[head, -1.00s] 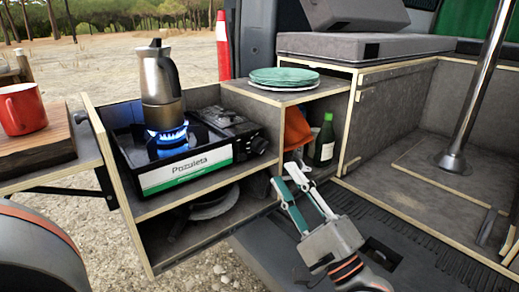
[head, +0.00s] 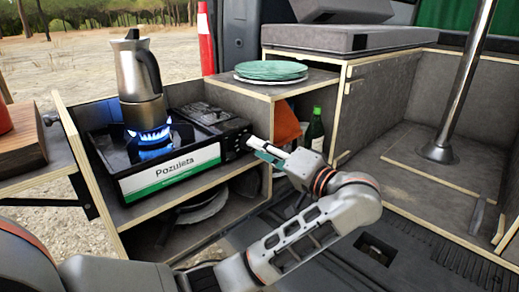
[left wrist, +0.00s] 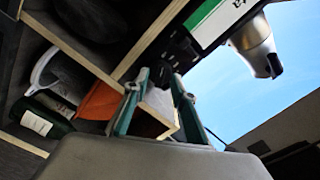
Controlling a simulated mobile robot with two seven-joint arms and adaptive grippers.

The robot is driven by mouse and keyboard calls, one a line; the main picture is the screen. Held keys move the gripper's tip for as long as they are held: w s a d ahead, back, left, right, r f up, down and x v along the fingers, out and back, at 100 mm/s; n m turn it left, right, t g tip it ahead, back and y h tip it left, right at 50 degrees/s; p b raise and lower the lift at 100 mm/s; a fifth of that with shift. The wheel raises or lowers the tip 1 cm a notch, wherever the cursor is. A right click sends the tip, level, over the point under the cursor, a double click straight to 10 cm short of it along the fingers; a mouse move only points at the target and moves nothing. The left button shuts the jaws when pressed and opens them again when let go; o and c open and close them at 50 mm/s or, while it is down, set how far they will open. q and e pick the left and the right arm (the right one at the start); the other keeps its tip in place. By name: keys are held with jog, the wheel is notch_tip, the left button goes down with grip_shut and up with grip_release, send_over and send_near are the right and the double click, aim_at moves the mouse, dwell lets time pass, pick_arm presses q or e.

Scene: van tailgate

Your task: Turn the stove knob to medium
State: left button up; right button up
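The black stove (head: 210,117) sits on the upper shelf of the pull-out unit, with a blue flame (head: 152,137) burning under a metal moka pot (head: 138,75). The dark stove knob (head: 241,143) is at the right end of its front, partly covered by my gripper. My left gripper (head: 256,147) reaches in from the right, its fingertips at the knob. In the left wrist view its two green fingers (left wrist: 159,76) stand apart, with dark stove parts just beyond the tips. I cannot tell whether they touch the knob. My right gripper is not in view.
Green plates (head: 270,71) lie on the wooden box right of the stove. An orange item (head: 286,124) and a green bottle (head: 315,130) stand in the compartment below, close to my gripper. A pan (head: 203,207) lies on the lower shelf. A metal pole (head: 465,85) stands at the right.

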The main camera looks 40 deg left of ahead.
pick_arm(q)
jog(key=shift+a, duration=0.55)
grip_shut()
